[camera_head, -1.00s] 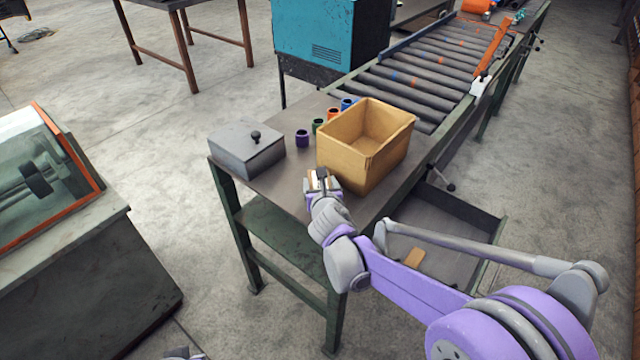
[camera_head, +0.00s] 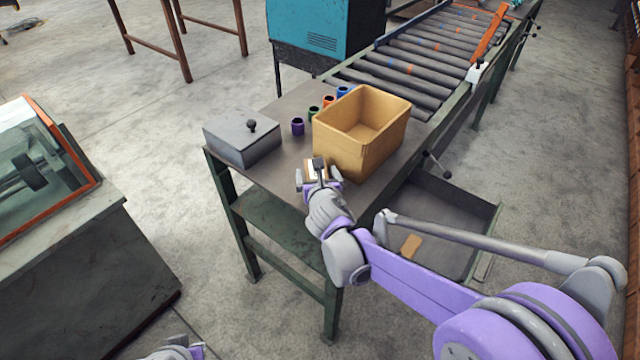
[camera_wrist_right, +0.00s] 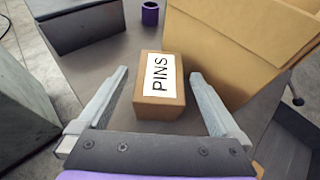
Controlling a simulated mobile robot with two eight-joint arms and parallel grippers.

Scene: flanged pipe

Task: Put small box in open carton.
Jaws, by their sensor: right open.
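The small box (camera_wrist_right: 160,102) is brown cardboard with a white label reading PINS. It rests on the bench top (camera_head: 285,178), and in the head view it is largely hidden by my right gripper (camera_head: 318,180). In the right wrist view my right gripper (camera_wrist_right: 156,92) is open, with one finger on each side of the box and a gap on both sides. The open carton (camera_head: 360,150), tan and empty as far as I see, stands just behind and right of the box. It also shows in the wrist view (camera_wrist_right: 225,45). A piece of my left arm may show at the bottom edge; its gripper is not clear.
A grey lidded metal box (camera_head: 240,140) stands at the bench's left end. Several coloured cups, including a purple one (camera_head: 298,127), stand behind. A roller conveyor (camera_head: 420,75) runs off behind the carton. An open drawer (camera_head: 450,215) below holds a small tan block (camera_head: 411,246).

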